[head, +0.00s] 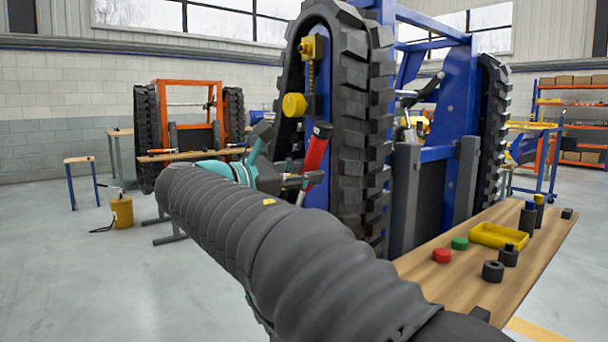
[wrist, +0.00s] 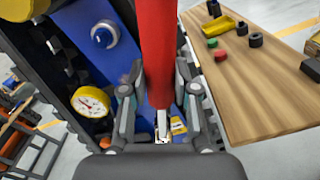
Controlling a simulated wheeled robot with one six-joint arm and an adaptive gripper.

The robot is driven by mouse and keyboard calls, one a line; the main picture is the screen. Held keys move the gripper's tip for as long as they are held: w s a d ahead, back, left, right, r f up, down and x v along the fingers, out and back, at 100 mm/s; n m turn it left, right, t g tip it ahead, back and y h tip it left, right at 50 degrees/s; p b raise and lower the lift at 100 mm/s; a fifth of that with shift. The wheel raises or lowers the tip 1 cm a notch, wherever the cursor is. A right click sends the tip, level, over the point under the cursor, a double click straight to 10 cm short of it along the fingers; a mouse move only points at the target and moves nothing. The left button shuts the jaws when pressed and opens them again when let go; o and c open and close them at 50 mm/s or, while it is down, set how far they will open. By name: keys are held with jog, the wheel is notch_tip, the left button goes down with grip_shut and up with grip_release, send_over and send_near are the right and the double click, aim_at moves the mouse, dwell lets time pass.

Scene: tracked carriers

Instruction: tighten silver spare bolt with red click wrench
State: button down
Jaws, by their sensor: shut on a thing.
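The click wrench (head: 318,147) has a red handle with a dark end and a thin silver shaft below it. My gripper (head: 297,182) is shut on it, in front of the near track of the blue carrier. In the wrist view the red handle of the wrench (wrist: 157,50) runs between the fingers of my gripper (wrist: 158,85), with a short silver part below. A round silver bolt-like head (wrist: 103,35) sits on the blue panel left of the handle, apart from the wrench. I cannot tell whether it is the spare bolt.
A yellow-rimmed gauge (wrist: 90,102) is close at left. The blue carrier's black track (head: 362,120) stands beside my gripper. A wooden bench (head: 530,245) at right holds a yellow tray (head: 499,246), red and green caps and black sockets. Open floor lies at left.

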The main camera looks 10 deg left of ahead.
jog(key=shift+s+d+f+b, duration=0.2)
jog(key=shift+d+f+b, duration=0.05)
jog(key=shift+b, duration=0.15)
jog(key=shift+s+d+r+m, duration=0.1)
jog(key=shift+m, duration=0.3)
jog(key=shift+b, duration=0.3)
jog(key=shift+s+d+f+m+b, duration=0.2)
jog(key=shift+s+d+m+b, duration=0.1)
jog(key=shift+m+b, duration=0.1)
jog(key=shift+w+a+r+n+p, duration=0.2)
jog(key=shift+w+n+p, duration=0.1)
jog(key=shift+p, duration=0.7)
jog(key=shift+s+a, duration=0.15)
